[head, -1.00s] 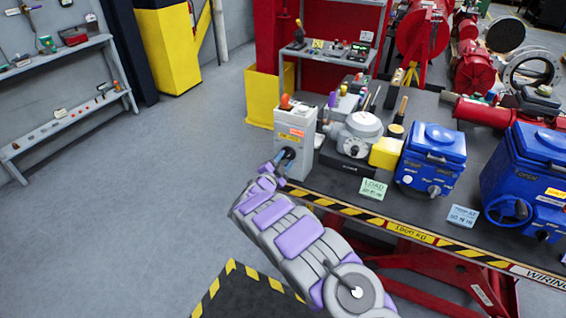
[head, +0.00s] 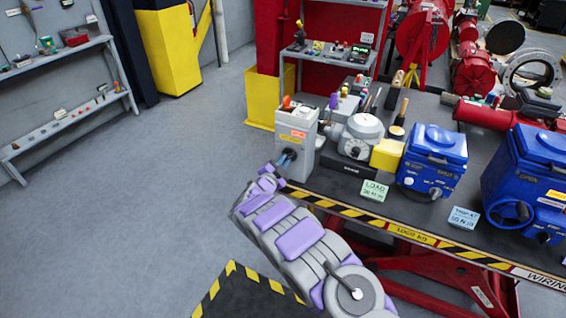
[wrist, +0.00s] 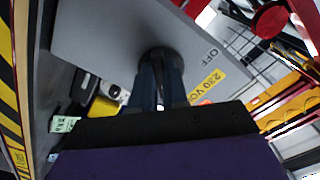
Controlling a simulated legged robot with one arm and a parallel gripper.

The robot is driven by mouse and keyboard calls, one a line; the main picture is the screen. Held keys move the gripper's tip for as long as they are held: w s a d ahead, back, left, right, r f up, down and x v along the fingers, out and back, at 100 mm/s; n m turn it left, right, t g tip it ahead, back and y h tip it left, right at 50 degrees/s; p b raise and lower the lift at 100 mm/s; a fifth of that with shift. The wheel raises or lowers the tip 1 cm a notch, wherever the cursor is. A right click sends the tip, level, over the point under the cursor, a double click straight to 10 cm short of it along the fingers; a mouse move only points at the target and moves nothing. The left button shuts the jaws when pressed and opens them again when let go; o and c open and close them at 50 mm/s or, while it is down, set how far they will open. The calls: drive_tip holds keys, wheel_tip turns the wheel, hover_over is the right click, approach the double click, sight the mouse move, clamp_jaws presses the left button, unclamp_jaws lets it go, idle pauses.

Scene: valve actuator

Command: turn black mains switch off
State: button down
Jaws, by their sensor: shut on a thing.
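The black mains switch (wrist: 162,58) is a dark rotary knob on the face of a grey box (head: 296,140). In the wrist view the box face (wrist: 100,30) fills the upper left and carries the printing "OFF" and a yellow "230 VO..." label (wrist: 210,77). My gripper (head: 287,160) is at the box's front face. In the wrist view its two fingers (wrist: 162,85) are shut on the switch, with its dark handle between them. The fingers hide part of the knob.
The box stands at the near left corner of a dark bench with a striped edge (head: 340,208). A grey round-topped device (head: 362,128), a yellow block (head: 386,153) and blue actuators (head: 433,155) stand to its right. Floor on the left is clear.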

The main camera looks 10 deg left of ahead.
drive_tip(key=shift+d+r, duration=0.1)
drive_tip(key=n+p, duration=0.3)
drive_tip(key=n, duration=0.2)
drive_tip(key=n+p, duration=0.3)
drive_tip(key=n, duration=0.2)
drive_tip(key=n+p, duration=0.4)
drive_tip(key=n, duration=0.1)
drive_tip(key=shift+d+r, duration=0.15)
drive_tip(key=shift+d, duration=0.1)
drive_tip(key=shift+n, duration=1.4)
drive_tip(key=shift+s, duration=0.1)
drive_tip(key=c, duration=1.1)
unclamp_jaws()
drive_tip(key=shift+a+f, duration=0.1)
drive_tip(key=shift+f, duration=0.1)
drive_tip(key=shift+c, duration=0.2)
